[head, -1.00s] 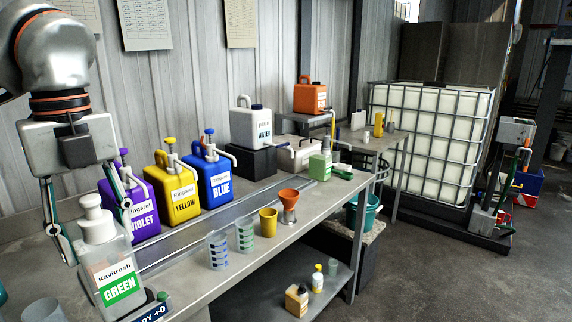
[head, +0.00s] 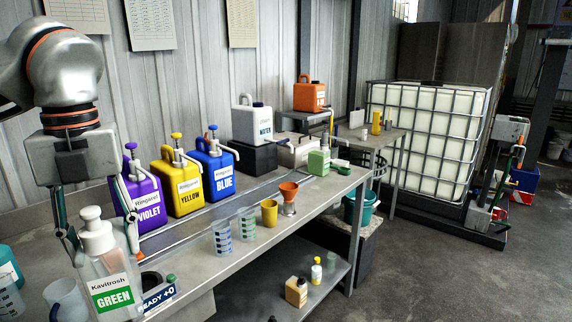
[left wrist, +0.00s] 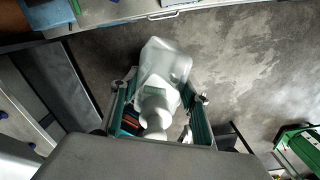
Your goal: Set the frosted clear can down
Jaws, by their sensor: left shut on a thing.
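The frosted clear can (head: 110,278) has a white pump top and a green label reading Kavitrosh GREEN. It is upright at the lower left of the head view. My left gripper (head: 100,245) is shut on it, with one finger on each side. In the left wrist view the can (left wrist: 165,62) sits between the fingers of the left gripper (left wrist: 160,108), with floor behind it. Whether its base touches anything is not clear. My right gripper is not in view.
Violet (head: 138,200), yellow (head: 182,186) and blue (head: 215,172) pump cans stand along the back of the bench (head: 325,195). Clear measuring cups (head: 222,238), a yellow cup (head: 269,213) and an orange funnel (head: 289,195) stand near the front edge. A READY sign (head: 158,296) is beside the can.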

